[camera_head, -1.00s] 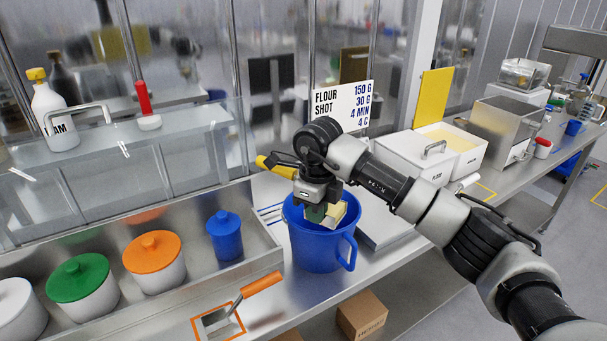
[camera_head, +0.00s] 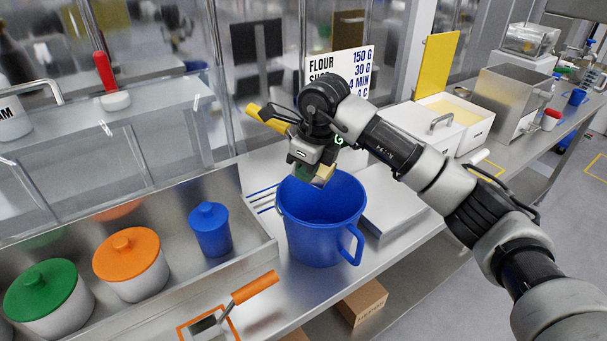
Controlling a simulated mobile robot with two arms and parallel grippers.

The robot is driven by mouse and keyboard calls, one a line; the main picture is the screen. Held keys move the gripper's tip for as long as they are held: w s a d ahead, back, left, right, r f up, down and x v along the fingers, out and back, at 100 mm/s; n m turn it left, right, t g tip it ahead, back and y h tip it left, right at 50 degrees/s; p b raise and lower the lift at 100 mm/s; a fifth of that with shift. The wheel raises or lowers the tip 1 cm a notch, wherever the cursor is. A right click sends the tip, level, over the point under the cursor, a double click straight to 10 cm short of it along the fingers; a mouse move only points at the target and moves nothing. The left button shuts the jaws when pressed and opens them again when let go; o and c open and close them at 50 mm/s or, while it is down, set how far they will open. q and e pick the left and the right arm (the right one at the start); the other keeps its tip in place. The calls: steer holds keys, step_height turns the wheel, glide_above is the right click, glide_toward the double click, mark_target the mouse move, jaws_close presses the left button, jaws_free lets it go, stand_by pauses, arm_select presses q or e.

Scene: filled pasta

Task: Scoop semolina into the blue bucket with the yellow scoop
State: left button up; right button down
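The blue bucket (camera_head: 318,235) stands upright on the steel counter, its handle on the right. Its visible inner wall is blue; the bottom is hidden. My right gripper (camera_head: 308,160) is above the bucket's back rim, shut on the yellow scoop (camera_head: 268,119). The scoop's handle sticks out to the left, and a pale yellow part shows under the gripper, by the rim. The rest of the scoop is hidden, so I cannot tell whether it holds anything. Pale yellow semolina (camera_head: 452,107) shows in an open white bin at the back right. My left gripper is not in view.
A trough at the left holds tubs with green (camera_head: 40,288) and orange (camera_head: 126,252) lids and a blue lidded jar (camera_head: 210,230). An orange-handled scraper (camera_head: 254,288) lies in front. A sign (camera_head: 350,65) stands behind my arm; a steel box (camera_head: 515,98) is at the right.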

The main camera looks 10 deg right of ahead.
mark_target(321, 187)
steer(key=t+y+b, duration=0.1)
steer(key=b, duration=0.1)
steer(key=y+b, duration=0.1)
steer(key=b, duration=0.1)
steer(key=shift+s+d+f+t, duration=0.15)
steer(key=shift+d+f+t, duration=0.2)
steer(key=shift+t, duration=0.05)
steer(key=t+y+b, duration=0.1)
steer(key=b, duration=0.1)
steer(key=d+t+y+b, duration=0.1)
steer(key=b, duration=0.2)
steer(key=s+y+b, duration=0.1)
steer(key=b, duration=0.2)
steer(key=shift+d+r+t, duration=0.15)
steer(key=shift+r+t, duration=0.2)
steer(key=shift+t, duration=0.05)
steer(key=b, duration=0.2)
steer(key=t+y+b, duration=0.1)
steer(key=b, duration=0.1)
steer(key=shift+s+d, duration=0.25)
steer(key=shift+d, duration=0.05)
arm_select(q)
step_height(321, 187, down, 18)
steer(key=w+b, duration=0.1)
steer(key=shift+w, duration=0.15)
arm_select(e)
steer(key=shift+s+r+t+y, duration=0.1)
steer(key=shift+r+t+y, duration=0.2)
steer(key=shift+y, duration=0.2)
